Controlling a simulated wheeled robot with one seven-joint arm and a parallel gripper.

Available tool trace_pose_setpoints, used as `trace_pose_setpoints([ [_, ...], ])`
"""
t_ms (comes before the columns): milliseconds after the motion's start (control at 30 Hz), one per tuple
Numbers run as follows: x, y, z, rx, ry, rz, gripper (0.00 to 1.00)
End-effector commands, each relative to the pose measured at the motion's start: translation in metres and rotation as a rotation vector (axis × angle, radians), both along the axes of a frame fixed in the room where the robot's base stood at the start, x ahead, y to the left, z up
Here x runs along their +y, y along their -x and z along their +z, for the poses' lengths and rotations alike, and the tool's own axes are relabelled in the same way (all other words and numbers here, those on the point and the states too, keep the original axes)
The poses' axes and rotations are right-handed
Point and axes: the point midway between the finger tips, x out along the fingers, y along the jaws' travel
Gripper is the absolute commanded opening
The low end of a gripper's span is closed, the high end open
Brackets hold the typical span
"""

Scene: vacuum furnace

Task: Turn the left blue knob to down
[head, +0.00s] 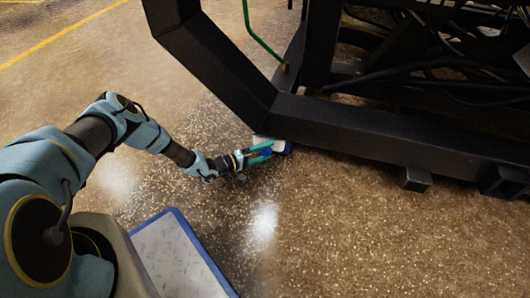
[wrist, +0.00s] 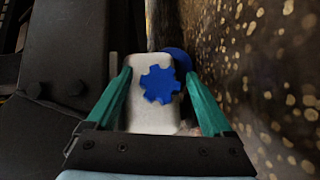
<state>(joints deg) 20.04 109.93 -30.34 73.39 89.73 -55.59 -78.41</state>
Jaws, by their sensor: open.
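A gear-shaped blue knob (wrist: 160,84) sits on the face of a white box (wrist: 150,119) in the wrist view. A second, rounder blue part (wrist: 178,61) shows behind the box's right edge, partly hidden. I cannot tell for sure which is the left knob. My gripper (wrist: 158,77) is open, with one teal finger on each side of the box and gear-shaped knob. A gap shows between each fingertip and the knob. In the head view my gripper (head: 268,149) reaches the white box (head: 262,140) low beside the black frame, with blue (head: 284,147) at its right.
A heavy black frame (head: 400,140) rises close behind and to the right of the box. A green rod (head: 258,38) stands above it. The speckled floor (head: 340,220) in front is clear.

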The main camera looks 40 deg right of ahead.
Motion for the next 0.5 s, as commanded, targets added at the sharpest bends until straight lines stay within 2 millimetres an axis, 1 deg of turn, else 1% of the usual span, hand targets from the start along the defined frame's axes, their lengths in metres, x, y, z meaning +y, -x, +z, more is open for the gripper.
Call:
trace_pose_setpoints([
  [100, 0.0002, -0.0001, 0.0001, 0.0, 0.0, 0.0, 0.84],
  [500, 0.0004, -0.0004, 0.0002, 0.0, 0.0, 0.0, 0.39],
])
